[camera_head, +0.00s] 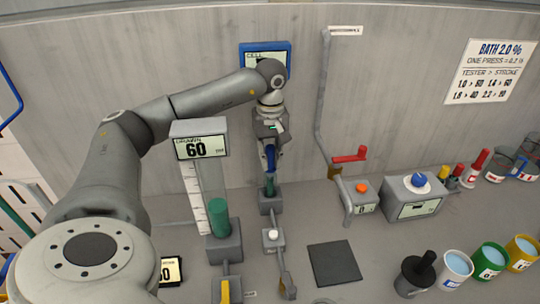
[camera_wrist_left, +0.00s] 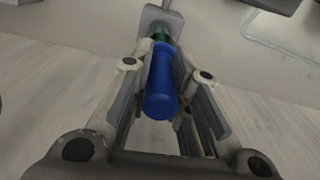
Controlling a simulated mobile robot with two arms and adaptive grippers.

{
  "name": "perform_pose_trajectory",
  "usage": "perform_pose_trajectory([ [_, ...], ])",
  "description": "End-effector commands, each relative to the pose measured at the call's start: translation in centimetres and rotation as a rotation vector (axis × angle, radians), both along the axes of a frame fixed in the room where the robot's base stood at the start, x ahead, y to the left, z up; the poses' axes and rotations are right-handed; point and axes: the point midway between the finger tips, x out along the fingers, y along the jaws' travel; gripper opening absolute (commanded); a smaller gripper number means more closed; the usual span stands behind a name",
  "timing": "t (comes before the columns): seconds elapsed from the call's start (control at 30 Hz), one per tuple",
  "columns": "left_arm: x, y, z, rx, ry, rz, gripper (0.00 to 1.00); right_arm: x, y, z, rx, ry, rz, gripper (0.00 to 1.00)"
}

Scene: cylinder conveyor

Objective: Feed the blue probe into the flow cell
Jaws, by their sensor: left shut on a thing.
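My left gripper (camera_head: 269,143) points down at the middle of the bench and is shut on the blue probe (camera_head: 270,158). In the left wrist view the blue probe (camera_wrist_left: 161,82) lies lengthwise between the fingers (camera_wrist_left: 150,85). Beyond its far end is a green part (camera_wrist_left: 160,36) at a grey block (camera_wrist_left: 162,17). In the head view this short green part (camera_head: 270,185) stands on the small grey block (camera_head: 271,203), under the probe. I take it for the flow cell; I cannot tell how far the probe is inside. My right gripper is not in view.
A display reading "60" (camera_head: 200,148) with a white scale (camera_head: 193,200) and a green cylinder (camera_head: 218,217) stands left. A blue-framed "CELL" screen (camera_head: 264,56) is behind my arm. Right are a red-handled pipe (camera_head: 349,157), a blue-knob box (camera_head: 412,200), a dark mat (camera_head: 334,263) and cups (camera_head: 457,266).

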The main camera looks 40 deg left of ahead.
Motion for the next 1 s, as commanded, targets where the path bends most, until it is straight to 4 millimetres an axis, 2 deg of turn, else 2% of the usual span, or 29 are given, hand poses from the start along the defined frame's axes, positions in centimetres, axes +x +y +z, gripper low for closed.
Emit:
perform_pose_trajectory([
  [0.27, 0.0, 0.0, -0.2, 0.0, 0.0, -0.001, 0.0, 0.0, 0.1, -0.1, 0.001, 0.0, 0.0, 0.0],
  [0.63, 0.0, -0.1, -1.7, -0.001, -0.001, -0.001, 0.0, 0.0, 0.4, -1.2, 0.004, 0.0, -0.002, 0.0],
  [1.0, 0.0, -0.1, -1.7, -0.001, -0.001, -0.001, 0.0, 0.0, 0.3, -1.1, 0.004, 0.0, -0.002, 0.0],
])
